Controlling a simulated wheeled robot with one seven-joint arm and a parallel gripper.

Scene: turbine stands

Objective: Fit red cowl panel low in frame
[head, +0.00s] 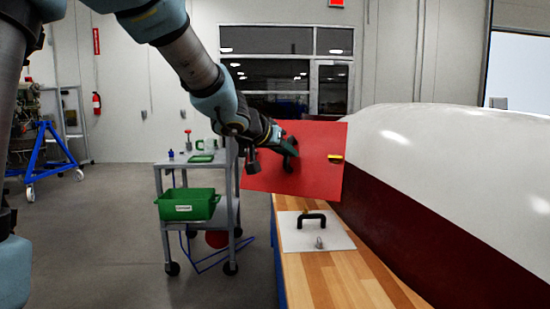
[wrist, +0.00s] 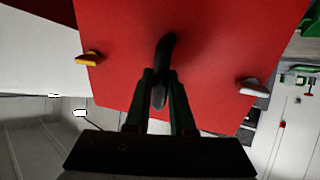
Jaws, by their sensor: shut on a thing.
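The red cowl panel (head: 305,165) is held up in the air in the head view, upright and slightly tilted, above the far end of the wooden bench. My gripper (head: 288,150) is shut on the panel's dark handle. In the wrist view the red panel (wrist: 215,50) fills the middle, and my gripper's fingers (wrist: 160,90) close around the dark handle (wrist: 166,50). A yellow latch (wrist: 88,58) and a white latch (wrist: 252,88) sit near the panel's opposite edges. The frame that takes the panel cannot be made out in either view.
A white plate with a black handle (head: 290,238) lies on the wooden bench (head: 340,285). A large white and dark red cowl (head: 465,160) stands along the right. A grey cart (head: 235,205) with a green bin (head: 187,205) stands left of the bench.

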